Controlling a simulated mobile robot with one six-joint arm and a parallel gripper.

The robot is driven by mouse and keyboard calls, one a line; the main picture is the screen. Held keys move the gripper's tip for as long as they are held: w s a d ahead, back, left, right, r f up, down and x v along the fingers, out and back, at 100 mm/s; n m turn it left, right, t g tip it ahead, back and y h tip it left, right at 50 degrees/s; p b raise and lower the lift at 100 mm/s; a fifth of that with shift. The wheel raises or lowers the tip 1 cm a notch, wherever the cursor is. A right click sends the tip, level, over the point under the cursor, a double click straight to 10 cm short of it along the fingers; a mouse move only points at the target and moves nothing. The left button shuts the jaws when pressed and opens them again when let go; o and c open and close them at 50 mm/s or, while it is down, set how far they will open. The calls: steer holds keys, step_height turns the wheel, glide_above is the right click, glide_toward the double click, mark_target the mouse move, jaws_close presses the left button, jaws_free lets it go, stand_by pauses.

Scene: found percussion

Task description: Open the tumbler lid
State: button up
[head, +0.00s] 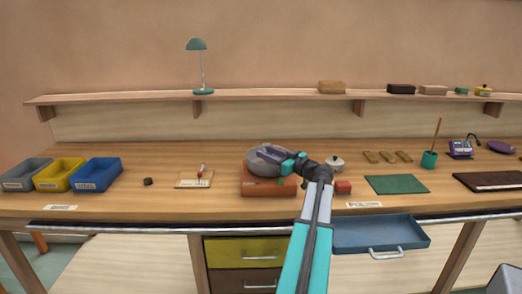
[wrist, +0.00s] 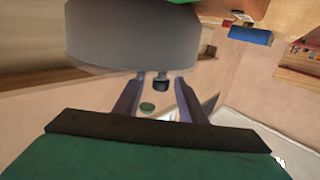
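The tumbler (head: 257,163) is a grey rounded drum on an orange-brown base (head: 268,188) on the workbench. In the wrist view its grey round body (wrist: 130,38) fills the upper part. My gripper (head: 268,151) is at the drum's upper right side in the head view and hides part of it. In the wrist view my purple fingers (wrist: 160,80) are apart. I cannot tell whether this part belongs to the lid, and the lid's edge is not clear.
A white lidded pot (head: 335,165) and a red block (head: 343,187) stand close to the right of my arm. A blue drawer (head: 380,234) is pulled out below the bench front.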

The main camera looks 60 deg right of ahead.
mark_target(262, 150)
steer(key=shift+w+d, duration=0.15)
steer(key=shift+w, duration=0.7)
steer(key=shift+w+d, duration=0.15)
steer(key=shift+w, duration=0.7)
jaws_close()
